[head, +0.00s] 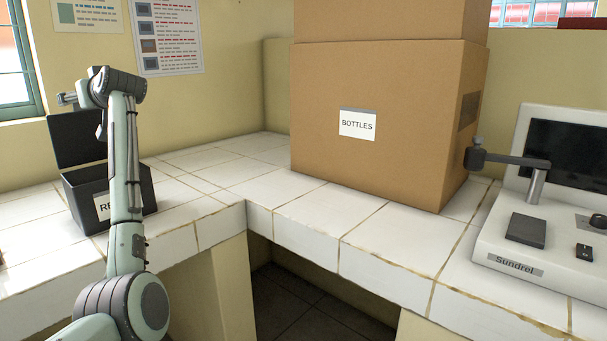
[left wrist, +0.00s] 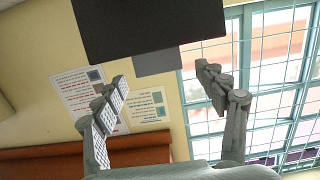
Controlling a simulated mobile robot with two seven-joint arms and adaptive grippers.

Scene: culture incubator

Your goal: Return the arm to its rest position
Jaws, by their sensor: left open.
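My left arm (head: 125,170) rises at the left of the head view, in front of a black open-lidded box (head: 72,187). Its gripper cannot be made out clearly there. In the left wrist view my left gripper (left wrist: 160,74) is open, its two fingers wide apart with nothing between them. A dark panel (left wrist: 150,25), perhaps the box's lid, shows beyond the fingers at the top. My right gripper is in neither view.
A large cardboard box (head: 385,105) labelled BOTTLES stands on the white tiled counter (head: 235,175). A grey Sundrel device (head: 510,250) with a screen stands at the right. The counter between the black box and the carton is clear. Wall posters (head: 165,35) hang behind.

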